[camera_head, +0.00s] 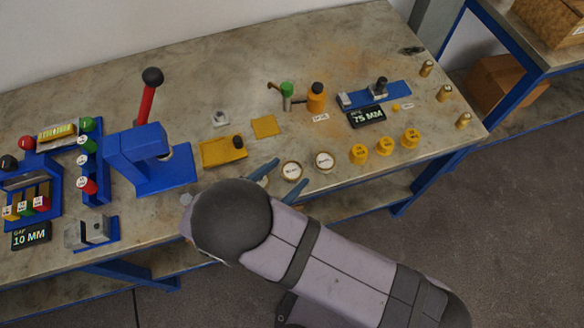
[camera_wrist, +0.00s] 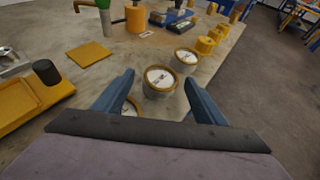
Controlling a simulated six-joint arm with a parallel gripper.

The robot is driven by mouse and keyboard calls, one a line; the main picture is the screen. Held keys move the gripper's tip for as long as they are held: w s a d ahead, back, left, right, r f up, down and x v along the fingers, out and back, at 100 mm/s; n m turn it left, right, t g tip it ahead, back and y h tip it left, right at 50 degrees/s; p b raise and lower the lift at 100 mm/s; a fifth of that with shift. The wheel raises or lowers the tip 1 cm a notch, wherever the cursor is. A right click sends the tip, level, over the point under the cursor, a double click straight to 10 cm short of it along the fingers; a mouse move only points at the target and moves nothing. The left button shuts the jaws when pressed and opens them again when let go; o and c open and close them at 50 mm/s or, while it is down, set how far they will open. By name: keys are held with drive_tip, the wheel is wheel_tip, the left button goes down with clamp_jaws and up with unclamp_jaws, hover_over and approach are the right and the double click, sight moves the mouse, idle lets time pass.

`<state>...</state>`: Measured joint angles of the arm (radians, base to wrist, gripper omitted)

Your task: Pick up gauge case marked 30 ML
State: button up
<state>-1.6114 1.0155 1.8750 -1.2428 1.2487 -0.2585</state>
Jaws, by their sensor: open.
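Three round cases with brass-coloured rims and white dials stand near the table's front edge; their markings are too small to read, so I cannot tell which is 30 ML. The middle case (camera_head: 291,171) also shows in the wrist view (camera_wrist: 160,82). The right case (camera_head: 324,160) stands just beyond it, also in the wrist view (camera_wrist: 186,58). The third case (camera_wrist: 130,108) is partly hidden by my left finger. My gripper (camera_head: 290,172) is open, its blue fingers (camera_wrist: 159,78) pointing toward the middle case, which appears between the tips. I cannot tell the height gap.
Several yellow knobbed pieces (camera_head: 385,146) stand to the right along the front edge. A yellow tray with a black knob (camera_head: 223,151) and a flat yellow plate (camera_head: 265,126) lie to the left.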

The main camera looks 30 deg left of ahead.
sight(287, 176)
drive_tip(key=shift+w+f, duration=0.2)
drive_tip(key=shift+w, duration=0.25)
drive_tip(key=c, duration=1.3)
drive_tip(key=shift+r, duration=0.1)
drive_tip(key=shift+r+b, duration=0.65)
drive_tip(key=shift+r, duration=4.3)
